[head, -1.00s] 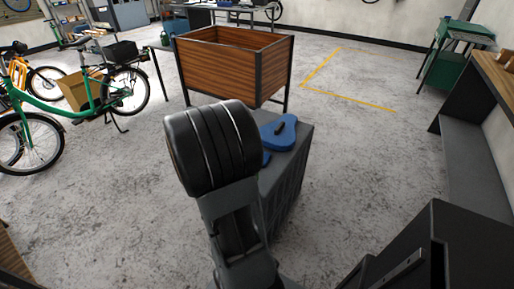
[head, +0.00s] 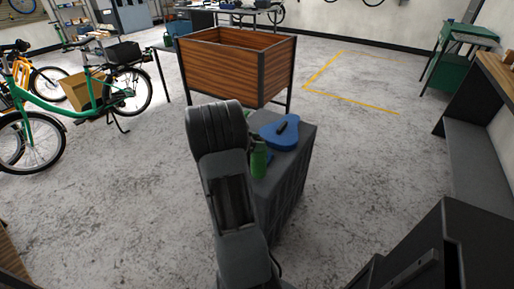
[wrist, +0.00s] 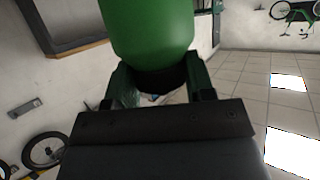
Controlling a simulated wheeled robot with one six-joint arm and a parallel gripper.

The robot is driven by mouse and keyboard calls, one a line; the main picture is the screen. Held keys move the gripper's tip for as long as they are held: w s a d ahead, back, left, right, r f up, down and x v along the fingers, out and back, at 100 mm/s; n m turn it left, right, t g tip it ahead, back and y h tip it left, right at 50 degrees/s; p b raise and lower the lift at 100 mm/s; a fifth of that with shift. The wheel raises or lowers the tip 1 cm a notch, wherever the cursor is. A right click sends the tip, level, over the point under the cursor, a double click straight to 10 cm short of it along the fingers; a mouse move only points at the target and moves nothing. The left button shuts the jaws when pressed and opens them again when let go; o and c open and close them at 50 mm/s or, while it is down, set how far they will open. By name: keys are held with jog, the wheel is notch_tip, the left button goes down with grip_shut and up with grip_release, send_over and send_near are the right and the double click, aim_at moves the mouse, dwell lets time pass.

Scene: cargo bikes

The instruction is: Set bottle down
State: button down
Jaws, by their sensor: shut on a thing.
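The green bottle (wrist: 150,28) fills the upper middle of the wrist view. My gripper (wrist: 158,84) is shut on it, with one dark finger at each side. In the head view part of the green bottle (head: 259,161) shows just right of my arm, in front of the grey cabinet (head: 290,178). My arm hides my gripper there. I cannot tell whether the bottle touches the cabinet top.
A blue, rounded flat object (head: 280,134) with a small dark item on it lies on the cabinet top. A wooden box (head: 222,68) on legs stands behind. A green cargo bike (head: 70,105) is at left. Open floor lies to the right.

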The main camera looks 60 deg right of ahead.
jog(key=shift+f, duration=1.1)
jog(key=shift+c, duration=2.4)
grip_release()
jog(key=shift+f, duration=0.1)
